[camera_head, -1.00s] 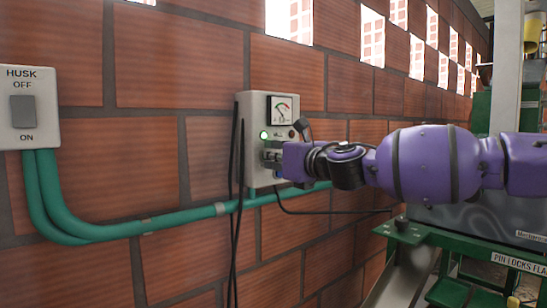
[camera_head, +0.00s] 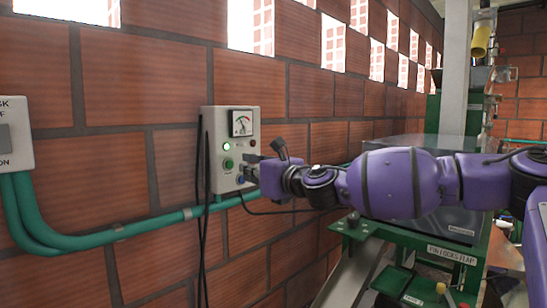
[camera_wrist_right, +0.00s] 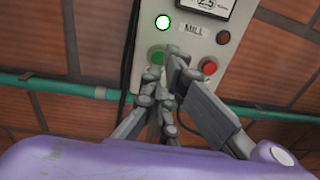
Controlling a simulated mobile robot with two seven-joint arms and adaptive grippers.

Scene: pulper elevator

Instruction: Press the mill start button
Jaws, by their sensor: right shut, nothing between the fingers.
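The mill control box (camera_head: 212,180) is a pale box on the brick wall. Its green start button (camera_head: 228,163) shows uncovered in the head view, below a lit green lamp (camera_head: 226,146). Contact cannot be told. My left gripper is out of view.
A gauge (camera_head: 241,123) tops the box, and a black cable (camera_head: 204,215) hangs at its left. A green conduit (camera_head: 130,228) runs along the wall to the husk switch (camera_head: 14,140). A green-framed machine (camera_head: 400,238) stands at right, below my arm.

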